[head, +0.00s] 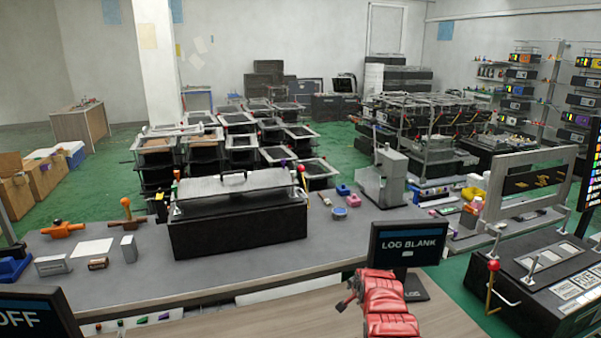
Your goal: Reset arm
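A black box fixture (240,226) with a grey lid and a handle on top stands on the grey bench. A red-knobbed lever (301,176) stands at its right end. Another black fixture (545,275) at the right has a yellow lever (491,288) with a red knob, pointing up. Which part the task's arm is, I cannot tell. A red segmented object (387,303) with a dark end pointing left rises at the bottom centre; I cannot tell whether it is mine. I make out no gripper fingers of either hand.
A LOG BLANK screen (407,243) stands on the wooden table (250,322) in front. A dark screen (35,315) reading OFF is cut off at bottom left. Orange-handled fixtures (62,229) sit at the bench's left. Stacked black trays crowd behind; green floor is open at left.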

